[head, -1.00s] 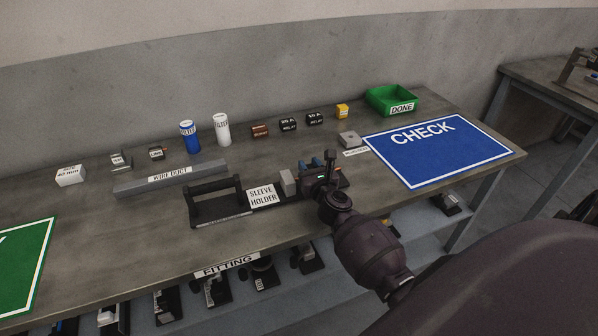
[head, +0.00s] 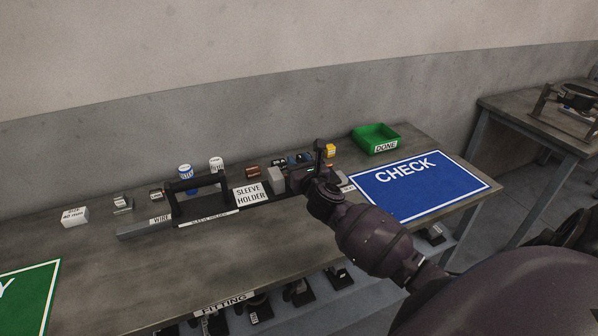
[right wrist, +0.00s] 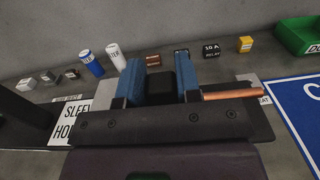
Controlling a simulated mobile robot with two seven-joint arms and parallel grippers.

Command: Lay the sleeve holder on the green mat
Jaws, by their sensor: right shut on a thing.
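The sleeve holder (head: 251,195) is a long black tray with a white label, a raised black handle frame at its left end and a grey block. My right gripper (head: 308,170) is at its right end. In the right wrist view the blue fingers of the right gripper (right wrist: 157,82) are shut on a black post of the holder (right wrist: 200,122); a copper tube lies beside them. The holder appears raised above the table, hiding part of the wire duct. The green mat (head: 28,295) is at the lower left, partly cut off, with nothing on its visible part. My left gripper is out of view.
The blue CHECK mat (head: 420,185) and green DONE bin (head: 376,138) are at the right. The front tabletop before the green mat is clear.

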